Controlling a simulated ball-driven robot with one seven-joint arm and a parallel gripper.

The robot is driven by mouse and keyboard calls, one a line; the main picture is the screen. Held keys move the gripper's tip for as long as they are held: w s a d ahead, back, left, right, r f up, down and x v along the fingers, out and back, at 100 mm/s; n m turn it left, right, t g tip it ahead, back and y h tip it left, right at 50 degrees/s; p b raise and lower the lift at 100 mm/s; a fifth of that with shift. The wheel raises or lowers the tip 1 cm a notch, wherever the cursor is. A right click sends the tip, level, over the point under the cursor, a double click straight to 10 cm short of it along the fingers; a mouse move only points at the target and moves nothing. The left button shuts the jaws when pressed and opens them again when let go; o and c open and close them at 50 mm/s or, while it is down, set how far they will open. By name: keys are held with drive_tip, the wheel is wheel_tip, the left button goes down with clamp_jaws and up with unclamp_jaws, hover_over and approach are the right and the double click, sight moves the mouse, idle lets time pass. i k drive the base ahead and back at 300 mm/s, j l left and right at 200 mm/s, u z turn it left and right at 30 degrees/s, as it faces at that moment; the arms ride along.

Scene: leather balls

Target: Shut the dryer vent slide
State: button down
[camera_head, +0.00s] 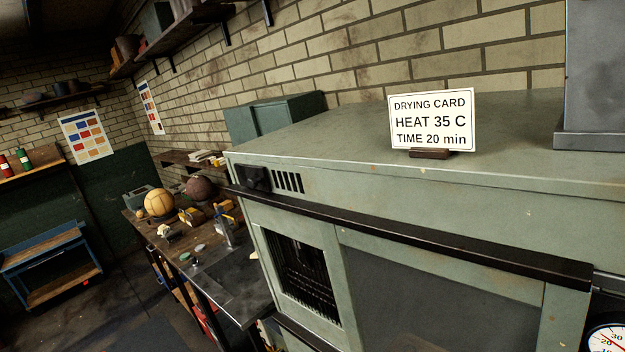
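The dryer (300,150) is a grey-green metal cabinet filling the right and middle of the head camera view. At the left end of its upper front is a vent with several dark upright slots (288,182). A black block, which looks like the vent slide (254,178), sits just left of these slots, and the slots beside it show uncovered. My gripper is not in view.
A long black bar (420,236) runs across the dryer front just below the vent. A drying card (432,120) stands on top, with a grey duct (595,75) at right. A gauge (608,338) shows lower right. A workbench (215,285) with balls stands left.

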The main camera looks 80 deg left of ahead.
sight(247, 179)
drive_tip(key=u, duration=2.3)
drive_tip(key=i+j+u, duration=0.35)
drive_tip(key=i+j, duration=0.45)
drive_tip(key=i, duration=0.15)
